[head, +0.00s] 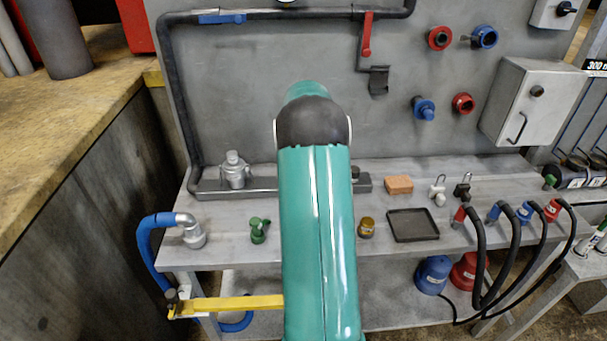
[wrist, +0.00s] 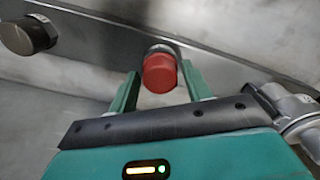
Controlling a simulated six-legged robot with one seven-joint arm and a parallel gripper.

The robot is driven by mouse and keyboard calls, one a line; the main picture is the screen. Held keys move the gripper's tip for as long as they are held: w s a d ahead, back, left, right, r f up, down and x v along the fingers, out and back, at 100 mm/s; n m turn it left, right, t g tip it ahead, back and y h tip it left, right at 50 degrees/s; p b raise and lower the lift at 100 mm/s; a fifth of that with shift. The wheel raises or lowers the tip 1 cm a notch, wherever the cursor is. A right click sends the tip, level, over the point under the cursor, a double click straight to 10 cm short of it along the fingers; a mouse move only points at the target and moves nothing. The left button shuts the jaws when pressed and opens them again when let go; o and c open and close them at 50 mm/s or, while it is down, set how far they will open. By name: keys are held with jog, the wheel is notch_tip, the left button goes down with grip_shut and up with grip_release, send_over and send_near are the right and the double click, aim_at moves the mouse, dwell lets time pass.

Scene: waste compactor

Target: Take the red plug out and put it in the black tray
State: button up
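The red plug (wrist: 160,74) sits in a metal collar on the grey rail in the wrist view. My gripper (wrist: 160,68) has its two green fingers apart, one on each side of the plug. A narrow gap shows at the left finger; I cannot tell whether the right finger touches. In the head view my green arm hides the gripper and the plug. The black tray (head: 412,225) lies flat and empty on the grey bench, right of my arm.
A metal fitting (wrist: 296,108) stands close right of my gripper, and a dark cap (wrist: 27,36) is on the left. On the bench are a brass part (head: 367,227), an orange block (head: 398,185) and padlocks (head: 438,187). Black hoses (head: 510,260) hang at the right.

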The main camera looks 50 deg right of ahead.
jog(key=c, duration=0.8)
jog(key=n, duration=0.5)
jog(key=shift+n, duration=0.3)
jog(key=shift+n, duration=0.4)
jog(key=n, duration=0.4)
jog(key=shift+n, duration=0.8)
jog(key=n, duration=0.3)
jog(key=shift+n, duration=0.3)
